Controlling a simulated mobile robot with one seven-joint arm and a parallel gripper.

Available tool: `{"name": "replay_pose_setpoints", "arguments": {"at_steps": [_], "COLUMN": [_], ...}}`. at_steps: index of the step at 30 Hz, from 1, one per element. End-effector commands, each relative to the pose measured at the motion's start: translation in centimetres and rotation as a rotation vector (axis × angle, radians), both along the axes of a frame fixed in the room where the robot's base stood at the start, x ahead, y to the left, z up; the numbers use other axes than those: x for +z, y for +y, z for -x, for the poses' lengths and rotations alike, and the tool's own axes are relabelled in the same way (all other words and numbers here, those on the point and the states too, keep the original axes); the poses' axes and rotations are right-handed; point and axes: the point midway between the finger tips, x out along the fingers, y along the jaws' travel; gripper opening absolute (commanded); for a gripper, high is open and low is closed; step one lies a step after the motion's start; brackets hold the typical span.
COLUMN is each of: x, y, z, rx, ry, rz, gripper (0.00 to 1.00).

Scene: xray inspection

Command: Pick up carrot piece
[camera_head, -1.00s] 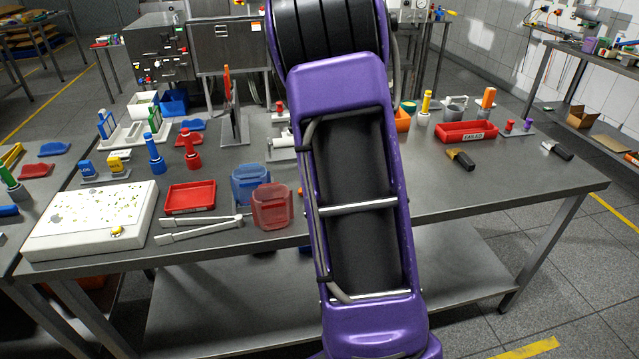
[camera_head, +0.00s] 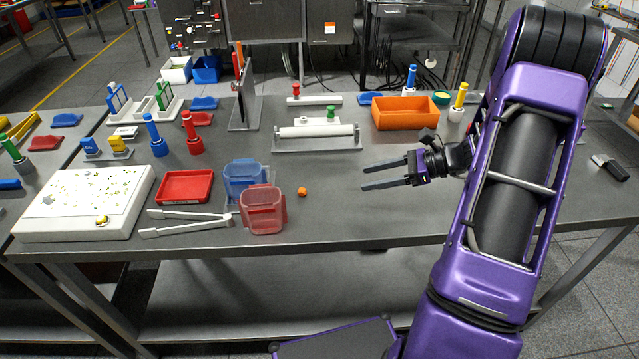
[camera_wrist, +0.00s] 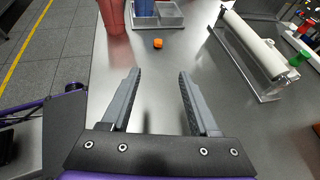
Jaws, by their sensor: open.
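The carrot piece (camera_head: 302,192) is a small orange lump lying on the steel table, just right of the red cup. It also shows in the wrist view (camera_wrist: 158,43), ahead of the fingers and near the line between them. My gripper (camera_head: 366,177) is open and empty above the table, to the right of the carrot piece and apart from it. Its fingers point left, toward the carrot piece. In the wrist view both fingers (camera_wrist: 160,75) are wide apart with bare table between them.
A red cup (camera_head: 262,210) and a blue cup (camera_head: 240,178) stand left of the carrot piece. Metal tongs (camera_head: 185,227) lie further left. A white roller on a stand (camera_head: 317,132) and an orange bin (camera_head: 405,112) are behind. The table (camera_head: 350,215) around the carrot piece is clear.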

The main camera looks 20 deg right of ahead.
Motion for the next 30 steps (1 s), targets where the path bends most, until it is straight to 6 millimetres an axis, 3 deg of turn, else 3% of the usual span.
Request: {"name": "replay_pose_setpoints", "arguments": {"at_steps": [8, 21, 30], "x": [-0.1, -3.6, -4.4], "y": [1.2, 8.9, 10.7], "z": [0.4, -3.1, -3.9], "rx": [0.025, 0.025, 0.023], "ry": [-0.001, -0.001, -0.001], "rz": [-0.051, -0.048, -0.047], "gripper": [0.61, 0.61, 0.61]}}
